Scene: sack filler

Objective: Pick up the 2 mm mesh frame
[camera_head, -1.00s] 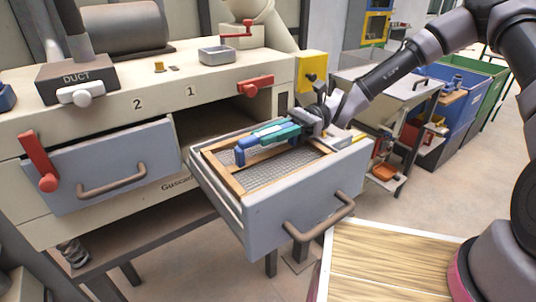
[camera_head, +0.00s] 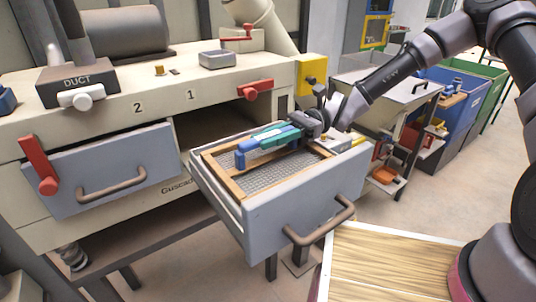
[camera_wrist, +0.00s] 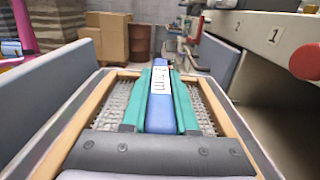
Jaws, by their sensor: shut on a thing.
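The mesh frame (camera_head: 232,187) has a light wooden rim, grey wire mesh and a raised blue handle (camera_head: 240,159). It lies inside the open right-hand grey drawer (camera_head: 300,202). My gripper (camera_head: 268,138) is above it, with teal fingers shut on the blue handle. In the wrist view, the handle (camera_wrist: 160,115) runs between the two fingers, and its white label (camera_wrist: 160,80) appears to read 2 mm. The mesh (camera_wrist: 112,104) shows on both sides of the fingers. My gripper hides part of the handle and rim.
A wooden-topped surface (camera_head: 390,262) stands in front of the open drawer. A yellow box (camera_head: 312,72) is behind.

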